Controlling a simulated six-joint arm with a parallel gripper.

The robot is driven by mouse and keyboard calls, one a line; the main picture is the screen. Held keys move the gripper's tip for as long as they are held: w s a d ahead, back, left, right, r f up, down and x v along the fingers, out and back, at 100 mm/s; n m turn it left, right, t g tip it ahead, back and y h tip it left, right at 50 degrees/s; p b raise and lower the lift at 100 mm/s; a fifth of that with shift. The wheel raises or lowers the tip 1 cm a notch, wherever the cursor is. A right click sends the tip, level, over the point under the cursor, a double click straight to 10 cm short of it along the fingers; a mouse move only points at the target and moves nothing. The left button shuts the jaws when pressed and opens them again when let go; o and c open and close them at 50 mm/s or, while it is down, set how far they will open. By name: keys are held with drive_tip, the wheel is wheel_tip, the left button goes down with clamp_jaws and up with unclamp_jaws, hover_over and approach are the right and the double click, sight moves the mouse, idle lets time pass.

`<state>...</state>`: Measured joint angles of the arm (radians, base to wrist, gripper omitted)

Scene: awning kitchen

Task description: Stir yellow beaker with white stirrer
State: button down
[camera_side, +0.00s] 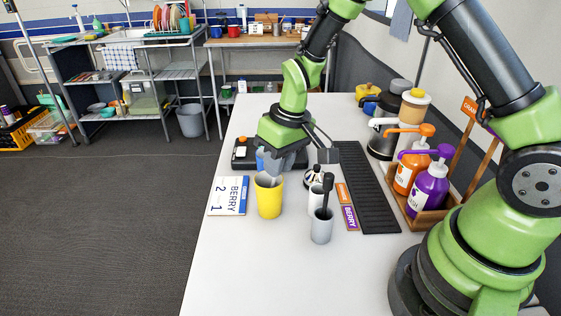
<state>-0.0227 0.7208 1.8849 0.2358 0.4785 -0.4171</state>
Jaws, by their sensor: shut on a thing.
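The yellow beaker (269,200) stands upright on the white table, left of the holders. My gripper (270,172) points down right over the beaker's mouth, its jaws shut. The white stirrer is mostly hidden by the jaws and the beaker; a pale bit shows at the mouth, so its tip's depth cannot be told.
A grey holder (321,230) with a dark stirrer and a white holder (315,202) stand right of the beaker. A black slatted mat (367,190) and a wooden rack with orange (408,172) and purple (428,190) pump bottles are further right.

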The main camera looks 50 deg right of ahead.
drive_tip(key=shift+r, duration=0.15)
wheel_tip(320, 180, up, 9)
drive_tip(key=s+d, duration=0.1)
drive_tip(key=shift+s+d, duration=0.15)
drive_tip(key=shift+d, duration=0.05)
idle(0.7)
idle(0.8)
